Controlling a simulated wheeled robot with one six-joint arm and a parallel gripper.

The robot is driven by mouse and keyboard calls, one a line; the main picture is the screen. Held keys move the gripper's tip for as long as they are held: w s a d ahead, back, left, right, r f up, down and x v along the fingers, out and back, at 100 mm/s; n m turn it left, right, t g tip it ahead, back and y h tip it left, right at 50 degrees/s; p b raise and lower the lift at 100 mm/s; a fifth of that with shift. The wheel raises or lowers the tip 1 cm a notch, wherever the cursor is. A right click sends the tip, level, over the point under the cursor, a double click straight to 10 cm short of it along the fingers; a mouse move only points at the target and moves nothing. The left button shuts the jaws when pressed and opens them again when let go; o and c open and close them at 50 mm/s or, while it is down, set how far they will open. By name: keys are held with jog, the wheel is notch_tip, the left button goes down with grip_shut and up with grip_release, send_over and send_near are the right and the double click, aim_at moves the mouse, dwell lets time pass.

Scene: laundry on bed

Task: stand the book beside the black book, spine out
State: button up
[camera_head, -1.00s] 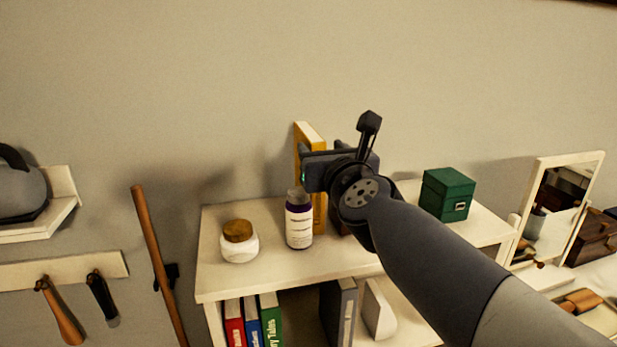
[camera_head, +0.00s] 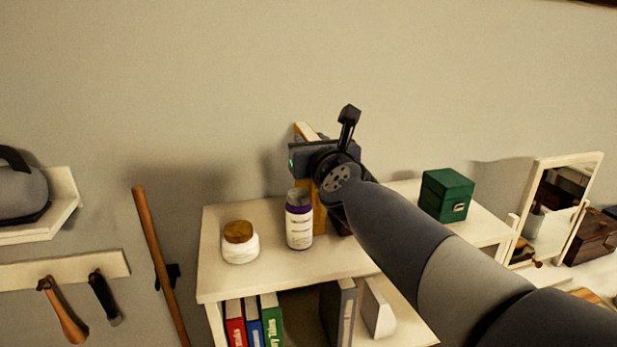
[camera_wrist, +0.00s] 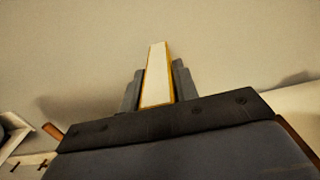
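A yellow-orange book (camera_head: 319,217) with white page edges stands upright on the shelf unit's top, behind a white bottle. The wrist view shows its pale page edge (camera_wrist: 157,75) between my two fingers. My gripper (camera_wrist: 157,88) has a finger close against each side of the book and looks shut on it. In the head view my gripper (camera_head: 308,148) is in front of the book's upper part and hides much of it. A dark grey to black book (camera_head: 338,310) stands on the lower shelf, right of a gap.
Red (camera_head: 234,322), blue (camera_head: 253,322) and green (camera_head: 271,320) books stand at lower left; a white block (camera_head: 377,308) is right of the dark book. A jar (camera_head: 240,243), the bottle (camera_head: 299,222) and a green box (camera_head: 446,195) are on the shelf top (camera_head: 270,275).

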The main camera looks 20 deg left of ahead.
grip_shut()
jog(key=shift+r, duration=0.2)
dwell(0.4)
